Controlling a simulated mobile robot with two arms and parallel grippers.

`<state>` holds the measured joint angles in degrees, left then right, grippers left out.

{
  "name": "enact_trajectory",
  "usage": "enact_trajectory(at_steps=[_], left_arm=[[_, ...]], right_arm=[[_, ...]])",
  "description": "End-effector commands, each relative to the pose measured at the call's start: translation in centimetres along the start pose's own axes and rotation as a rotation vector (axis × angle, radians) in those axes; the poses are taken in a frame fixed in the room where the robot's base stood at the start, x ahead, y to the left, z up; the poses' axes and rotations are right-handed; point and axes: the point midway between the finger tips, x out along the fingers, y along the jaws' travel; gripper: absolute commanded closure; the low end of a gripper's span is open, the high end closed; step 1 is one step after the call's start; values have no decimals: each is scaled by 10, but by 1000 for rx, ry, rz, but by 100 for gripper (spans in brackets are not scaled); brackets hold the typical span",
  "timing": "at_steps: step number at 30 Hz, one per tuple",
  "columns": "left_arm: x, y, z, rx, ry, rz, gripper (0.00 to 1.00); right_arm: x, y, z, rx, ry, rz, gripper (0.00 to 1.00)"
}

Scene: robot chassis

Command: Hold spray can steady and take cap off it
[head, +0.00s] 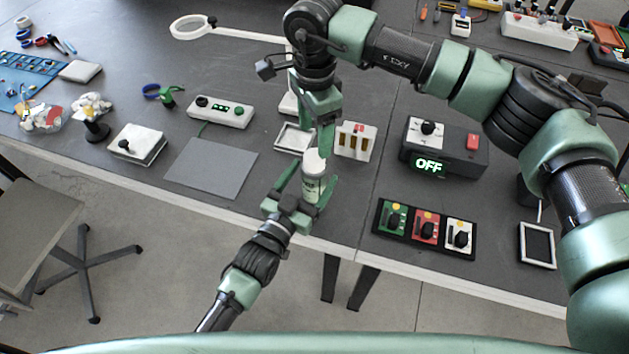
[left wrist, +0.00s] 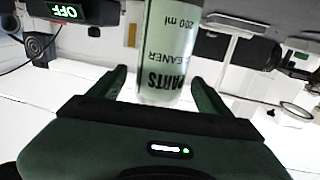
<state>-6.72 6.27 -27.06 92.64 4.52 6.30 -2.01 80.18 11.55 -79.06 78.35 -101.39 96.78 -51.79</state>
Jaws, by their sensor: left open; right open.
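The spray can (head: 312,187) stands upright near the front edge of the table, pale with a white cap (head: 314,161) on top. In the left wrist view the can's labelled body (left wrist: 168,48) shows upside down, reading "PARTS CLEANER"; its cap is out of that view. My left gripper (head: 308,178) is open, low at the can, with one finger on either side. In the left wrist view gaps show between the can and both fingers (left wrist: 162,85). My right gripper (head: 322,148) points down from above, open, with its fingers close around or beside the cap; contact is unclear.
A small tray (head: 294,126) and a white box with brass slots (head: 355,142) stand just behind the can. A grey mat (head: 210,168) lies left. A dark "OFF" box (head: 444,148) and a switch panel (head: 424,230) are right. The table's front edge (head: 345,246) is close.

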Motion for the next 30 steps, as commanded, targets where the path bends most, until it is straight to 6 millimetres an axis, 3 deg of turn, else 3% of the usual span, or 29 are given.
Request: enact_trajectory(at_steps=[6,14,15,23,30], left_arm=[[18,0,0,0,-1,0,21],[20,0,0,0,-2,0,21],[20,0,0,0,-2,0,24],[19,0,1,0,-2,0,97],[19,0,1,0,-2,0,100]], right_arm=[[0,0,0,0,-2,0,36],[0,0,1,0,-2,0,36],[0,0,1,0,-2,0,36],[0,0,1,0,-2,0,36],[-2,0,1,37,-2,-1,30]])
